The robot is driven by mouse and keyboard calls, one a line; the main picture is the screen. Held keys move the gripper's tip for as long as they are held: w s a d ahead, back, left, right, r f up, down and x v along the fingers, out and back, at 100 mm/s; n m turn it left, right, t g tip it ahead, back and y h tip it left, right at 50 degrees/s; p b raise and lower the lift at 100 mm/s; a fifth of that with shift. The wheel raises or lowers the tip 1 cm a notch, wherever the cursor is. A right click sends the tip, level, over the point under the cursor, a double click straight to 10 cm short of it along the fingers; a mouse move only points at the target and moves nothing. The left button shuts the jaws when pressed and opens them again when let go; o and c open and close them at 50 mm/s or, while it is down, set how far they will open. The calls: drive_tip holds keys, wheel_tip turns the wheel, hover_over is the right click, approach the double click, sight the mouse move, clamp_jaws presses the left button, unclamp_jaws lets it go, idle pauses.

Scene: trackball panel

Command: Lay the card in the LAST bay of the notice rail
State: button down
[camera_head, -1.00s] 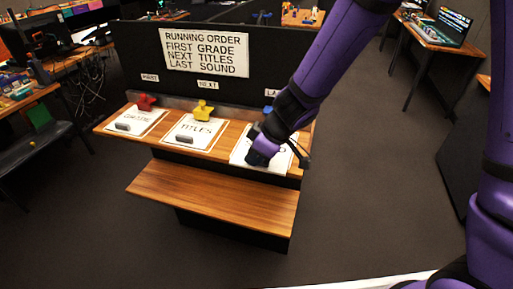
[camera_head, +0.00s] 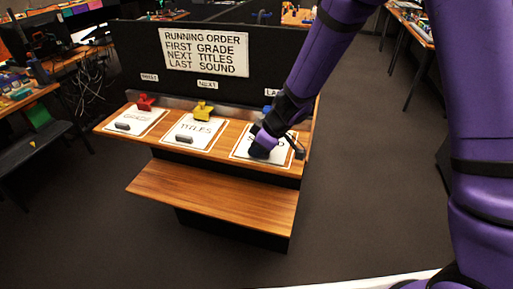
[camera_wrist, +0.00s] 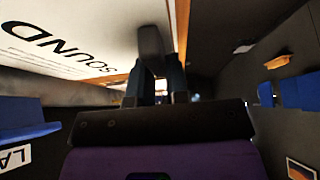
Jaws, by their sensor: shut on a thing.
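The white SOUND card (camera_head: 244,144) is over the last bay (camera_head: 286,163) at the right end of the notice rail (camera_head: 222,152), lined up with its pale outline. I cannot tell whether it fully rests there. My gripper (camera_head: 260,153) is at the card's near part. In the wrist view my gripper (camera_wrist: 155,90) is shut on the card's grey tab (camera_wrist: 150,42), and the card (camera_wrist: 70,35) shows its SOUND lettering. The LAST label (camera_head: 271,92) is partly hidden by my arm.
The GRADE card (camera_head: 136,119) and TITLES card (camera_head: 195,131) lie in the other bays. Red (camera_head: 146,102), yellow (camera_head: 204,110) and blue (camera_head: 267,109) pieces stand behind the bays. A sign (camera_head: 205,52) gives the running order. A lower wooden shelf (camera_head: 213,195) is bare.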

drive_tip(key=c, duration=1.1)
unclamp_jaws()
drive_tip(key=shift+f, duration=0.1)
drive_tip(key=v, duration=1.2)
drive_tip(key=s+d+r+m+t+h, duration=0.1)
drive_tip(key=s+d+r+m, duration=0.2)
drive_tip(key=s+d+r, duration=0.3)
drive_tip(key=s+d+r+m, duration=0.2)
drive_tip(key=s+d+r, duration=0.1)
drive_tip(key=r, duration=0.4)
drive_tip(key=s+d+r+m+t+h, duration=0.1)
drive_tip(key=s+d+r+m+h, duration=0.1)
drive_tip(key=s+d, duration=0.4)
drive_tip(key=s+d+r+m+t+h, duration=0.1)
drive_tip(key=s+d+r+m, duration=0.3)
drive_tip(key=s, duration=0.5)
drive_tip(key=d+m+h, duration=0.1)
drive_tip(key=d+m, duration=0.1)
drive_tip(key=m, duration=0.1)
drive_tip(key=shift+s+h, duration=0.25)
drive_tip(key=shift+h, duration=0.05)
